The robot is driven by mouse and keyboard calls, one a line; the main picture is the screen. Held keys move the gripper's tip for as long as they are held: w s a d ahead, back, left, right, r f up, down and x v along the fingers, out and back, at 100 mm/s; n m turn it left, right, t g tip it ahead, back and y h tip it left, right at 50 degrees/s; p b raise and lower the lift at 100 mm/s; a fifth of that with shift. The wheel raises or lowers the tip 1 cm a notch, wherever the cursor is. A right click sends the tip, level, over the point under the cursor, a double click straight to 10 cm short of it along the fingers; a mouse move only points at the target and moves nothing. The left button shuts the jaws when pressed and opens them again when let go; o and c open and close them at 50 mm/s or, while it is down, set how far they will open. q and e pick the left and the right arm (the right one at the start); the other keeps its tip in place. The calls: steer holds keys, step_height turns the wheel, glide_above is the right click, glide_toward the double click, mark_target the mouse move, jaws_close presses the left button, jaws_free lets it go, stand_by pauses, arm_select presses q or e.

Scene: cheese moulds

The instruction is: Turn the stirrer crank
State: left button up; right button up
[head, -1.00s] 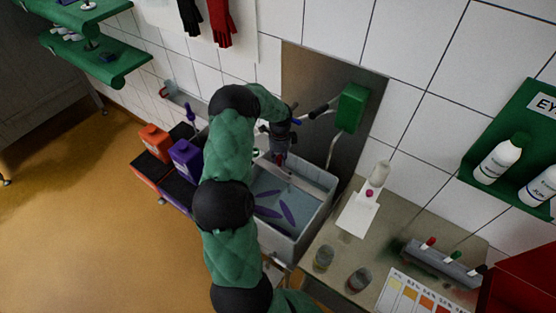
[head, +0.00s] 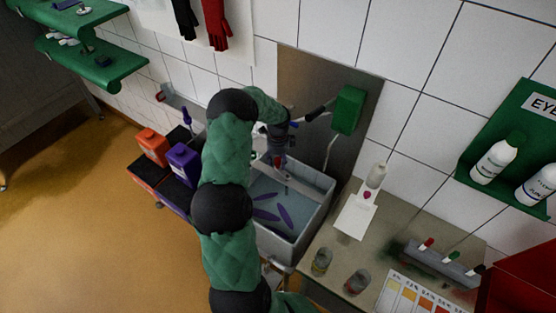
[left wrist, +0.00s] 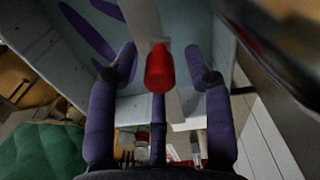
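The grey stirring vat (head: 322,208) stands against the wall, with purple paddles (head: 285,215) inside. In the left wrist view, the crank's red handle (left wrist: 160,72) sits on a pale bar. My left gripper (head: 279,160) is over the far part of the vat. In the left wrist view its purple fingers (left wrist: 160,62) are spread on both sides of the red handle, with visible gaps, and a third finger is below it. The handle is mostly hidden by my gripper in the head view. My right gripper is not in view.
A green box (head: 348,110) is on the steel wall plate beside my left wrist. Orange (head: 153,147) and purple (head: 184,160) containers stand left of the vat. The counter (head: 398,220) at right holds glass jars (head: 321,262) and a colour chart (head: 412,295).

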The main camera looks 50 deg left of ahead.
arm_select(q)
step_height(320, 180, up, 12)
stand_by(0.7)
